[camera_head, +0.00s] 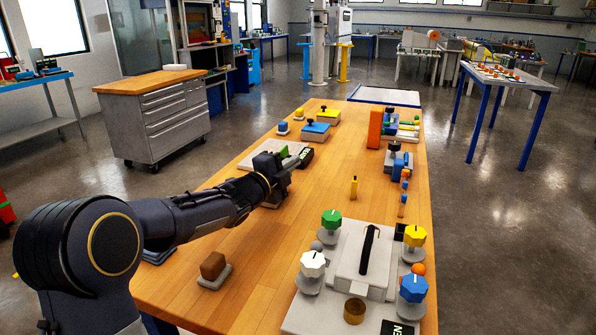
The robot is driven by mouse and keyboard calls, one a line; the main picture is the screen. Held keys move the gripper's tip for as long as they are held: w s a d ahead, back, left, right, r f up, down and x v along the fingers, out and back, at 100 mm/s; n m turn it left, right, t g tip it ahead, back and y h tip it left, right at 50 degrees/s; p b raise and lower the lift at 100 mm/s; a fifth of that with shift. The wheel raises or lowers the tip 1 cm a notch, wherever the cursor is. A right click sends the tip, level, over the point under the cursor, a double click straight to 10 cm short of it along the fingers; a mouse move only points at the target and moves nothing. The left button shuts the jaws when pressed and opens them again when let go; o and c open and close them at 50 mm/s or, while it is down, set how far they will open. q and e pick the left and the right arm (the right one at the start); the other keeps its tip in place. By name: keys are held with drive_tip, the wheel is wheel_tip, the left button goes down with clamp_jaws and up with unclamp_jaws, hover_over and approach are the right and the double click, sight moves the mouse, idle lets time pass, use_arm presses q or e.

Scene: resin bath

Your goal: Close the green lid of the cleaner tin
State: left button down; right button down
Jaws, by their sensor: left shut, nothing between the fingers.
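A green piece (284,153), which looks like the green lid of the cleaner tin, stands tilted up just behind my left gripper. It sits over a pale grey flat base (252,159) on the left side of the wooden table. The tin's body is mostly hidden behind my gripper and wrist. My left gripper (283,168) is shut and empty, in front of the green piece. I cannot tell whether it touches it. My right gripper is not in view.
A grey panel (318,318) with green, white, yellow and blue knobs stands at the front right. A brown block (213,265) sits at front left.

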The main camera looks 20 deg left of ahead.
use_arm(q)
drive_tip(key=a+n, duration=0.1)
drive_tip(key=n, duration=0.1)
drive_tip(key=a+n+t+b, duration=0.1)
drive_tip(key=a+n, duration=0.1)
drive_tip(key=shift+r, duration=0.1)
drive_tip(key=a+n+t+y+b, duration=0.1)
drive_tip(key=a+n+b, duration=0.1)
drive_tip(key=n, duration=0.2)
drive_tip(key=shift+a, duration=0.2)
drive_tip(key=shift+w+a+f+n+b, duration=0.1)
drive_tip(key=shift+a+f+n+b, duration=0.1)
drive_tip(key=shift+a+n+b, duration=0.1)
drive_tip(key=shift+a+f+b, duration=0.3)
drive_tip(key=shift+a+b, duration=0.1)
drive_tip(key=shift+a, duration=0.3)
drive_tip(key=shift+a, duration=0.1)
